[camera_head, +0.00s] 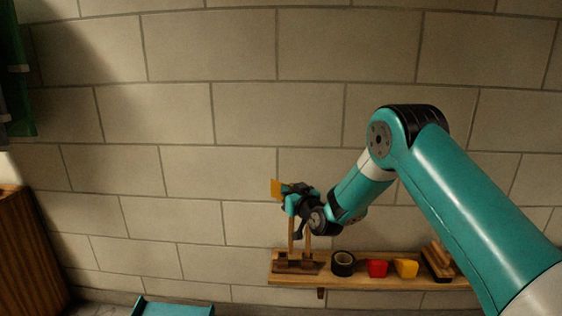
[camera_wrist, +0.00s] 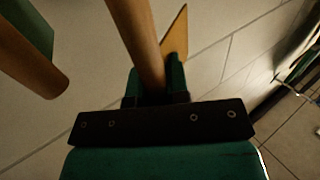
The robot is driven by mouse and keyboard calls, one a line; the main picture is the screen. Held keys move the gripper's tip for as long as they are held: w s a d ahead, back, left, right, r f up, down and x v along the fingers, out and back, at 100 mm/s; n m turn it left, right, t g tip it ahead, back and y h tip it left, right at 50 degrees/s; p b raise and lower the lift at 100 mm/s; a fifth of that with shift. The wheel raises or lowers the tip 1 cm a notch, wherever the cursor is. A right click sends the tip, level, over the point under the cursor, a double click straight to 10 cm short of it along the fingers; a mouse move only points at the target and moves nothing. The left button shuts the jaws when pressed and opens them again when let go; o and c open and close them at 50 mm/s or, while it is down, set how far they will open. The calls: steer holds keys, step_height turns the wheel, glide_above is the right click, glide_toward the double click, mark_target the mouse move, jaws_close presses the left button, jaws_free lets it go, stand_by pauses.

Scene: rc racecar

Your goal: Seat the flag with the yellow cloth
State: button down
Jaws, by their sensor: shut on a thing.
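The flag with the yellow cloth (camera_head: 276,189) is in my gripper (camera_head: 289,201), above the left end of the wall shelf. In the wrist view, my gripper (camera_wrist: 156,88) is shut on its wooden pole (camera_wrist: 138,40), and the yellow cloth (camera_wrist: 176,38) shows just behind the pole. A wooden holder block (camera_head: 294,262) sits on the shelf below. The pole looks upright above this block; I cannot tell whether its lower end is in a hole. A second wooden pole (camera_wrist: 32,62) with a dark green cloth (camera_wrist: 28,22) stands apart at the left of the wrist view.
The shelf (camera_head: 345,281) also holds a black roll (camera_head: 343,263), a red block (camera_head: 377,267), a yellow block (camera_head: 405,267) and a dark wooden stand (camera_head: 437,262). A teal surface (camera_head: 174,308) is below left. A wooden cabinet (camera_head: 28,250) stands far left.

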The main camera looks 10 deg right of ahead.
mark_target(291, 221)
steer(key=shift+n+g+y, duration=0.3)
steer(key=shift+n+y, duration=0.4)
steer(key=shift+y, duration=0.2)
steer(key=r, duration=0.1)
steer(key=w+a+r, duration=0.1)
steer(key=r, duration=0.1)
steer(key=w+a+r+p, duration=0.1)
steer(key=shift+w+a+r, duration=0.2)
steer(key=shift+s+b, duration=0.1)
steer(key=shift+b, duration=0.2)
step_height(291, 221, down, 6)
steer(key=b, duration=0.5)
steer(key=shift+r, duration=0.15)
steer(key=shift+b, duration=0.8)
steer(key=shift+f+b, duration=2.45)
steer(key=shift+f, duration=0.4)
steer(key=c, duration=1)
jaws_free()
steer(key=shift+c, duration=0.2)
